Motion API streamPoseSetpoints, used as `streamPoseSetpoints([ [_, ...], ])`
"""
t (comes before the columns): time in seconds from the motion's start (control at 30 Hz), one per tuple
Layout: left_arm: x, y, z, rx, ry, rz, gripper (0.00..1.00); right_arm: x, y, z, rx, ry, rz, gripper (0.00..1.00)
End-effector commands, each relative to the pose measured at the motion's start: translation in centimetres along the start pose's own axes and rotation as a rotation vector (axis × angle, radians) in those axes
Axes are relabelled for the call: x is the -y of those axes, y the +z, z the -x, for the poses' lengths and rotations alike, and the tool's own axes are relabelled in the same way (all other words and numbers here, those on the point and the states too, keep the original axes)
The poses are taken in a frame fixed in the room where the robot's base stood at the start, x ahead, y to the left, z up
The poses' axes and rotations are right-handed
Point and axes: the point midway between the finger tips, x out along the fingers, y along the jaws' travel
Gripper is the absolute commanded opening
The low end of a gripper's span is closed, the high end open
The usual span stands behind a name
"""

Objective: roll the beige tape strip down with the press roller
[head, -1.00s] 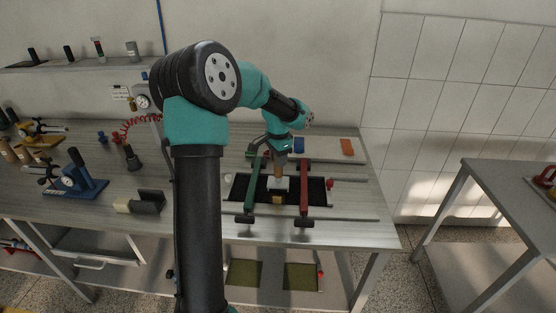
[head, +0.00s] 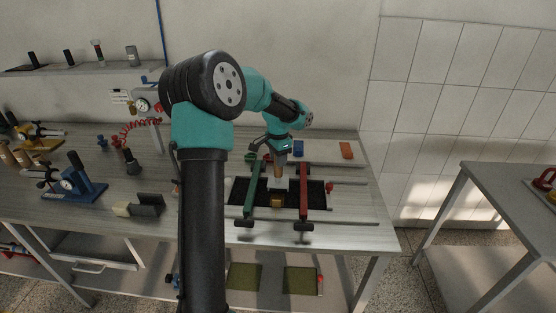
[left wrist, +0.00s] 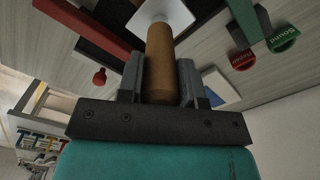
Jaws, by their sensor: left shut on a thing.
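My left gripper (head: 281,157) is shut on the brown wooden handle (head: 278,170) of the press roller, above the black mat. In the left wrist view the handle (left wrist: 160,62) stands between the two grey fingers, with a pale square part (left wrist: 165,14) beyond its far end. A small yellowish block (head: 277,201) shows on the mat just in front of the tool. I cannot make out the beige tape strip for certain, nor whether the roller touches anything. My right gripper is not in view.
A green bar (head: 250,205) and a red bar (head: 304,200) cross the black mat (head: 318,190) on either side of the tool. A red knob (head: 328,187) stands at its right. An orange block (head: 346,149) lies at the back right. The front right of the table (head: 350,236) is clear.

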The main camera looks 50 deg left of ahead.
Motion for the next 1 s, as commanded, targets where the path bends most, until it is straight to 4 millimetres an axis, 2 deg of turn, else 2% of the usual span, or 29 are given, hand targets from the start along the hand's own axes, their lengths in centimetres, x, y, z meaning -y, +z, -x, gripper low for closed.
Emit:
streamPoseSetpoints([
  [1.0,1.9,-1.2,0.0,0.000,-0.001,0.001,0.00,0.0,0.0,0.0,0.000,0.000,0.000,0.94],
])
